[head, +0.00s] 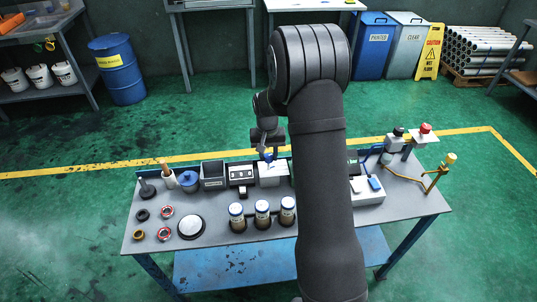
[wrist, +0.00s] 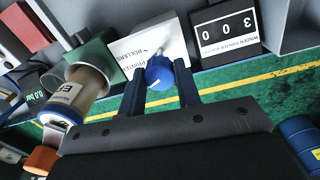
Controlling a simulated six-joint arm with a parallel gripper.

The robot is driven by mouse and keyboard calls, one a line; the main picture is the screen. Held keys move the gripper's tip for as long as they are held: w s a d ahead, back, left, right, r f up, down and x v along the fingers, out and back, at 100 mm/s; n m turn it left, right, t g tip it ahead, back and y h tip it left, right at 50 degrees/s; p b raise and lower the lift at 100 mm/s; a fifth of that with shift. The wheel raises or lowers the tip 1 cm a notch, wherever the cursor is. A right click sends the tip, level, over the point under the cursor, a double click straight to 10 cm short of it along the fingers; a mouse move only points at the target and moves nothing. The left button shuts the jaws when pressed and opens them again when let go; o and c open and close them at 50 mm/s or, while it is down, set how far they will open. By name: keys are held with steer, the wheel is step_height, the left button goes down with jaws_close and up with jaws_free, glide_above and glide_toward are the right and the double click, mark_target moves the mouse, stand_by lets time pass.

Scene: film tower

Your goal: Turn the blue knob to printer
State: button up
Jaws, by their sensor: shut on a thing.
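A pale pointer runs from the knob towards the top of the wrist view. My gripper (wrist: 162,84) has one finger on each side of the knob and is shut on it. In the head view my gripper (head: 268,148) is above the white box (head: 271,176) at the back of the bench, with a bit of the blue knob (head: 268,157) showing below it. My fingers hide the knob's sides.
A black counter (wrist: 228,30) reading 300 stands beside the panel. A blue-capped jar (wrist: 88,88) and a green box (wrist: 98,55) are on the other side. Several jars (head: 262,214) stand along the bench (head: 215,250). My arm covers part of the bench's right half.

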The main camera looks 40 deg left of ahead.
mark_target(267, 155)
steer(key=shift+m, duration=1.1)
steer(key=o, duration=1)
steer(key=shift+c, duration=0.2)
step_height(267, 155, up, 18)
steer(key=shift+a+f, duration=0.2)
steer(key=shift+f, duration=0.05)
steer(key=shift+s+f, duration=0.1)
steer(key=shift+f, duration=0.05)
steer(key=f, duration=1.7)
steer(key=shift+d+f, duration=0.15)
steer(key=shift+d, duration=0.05)
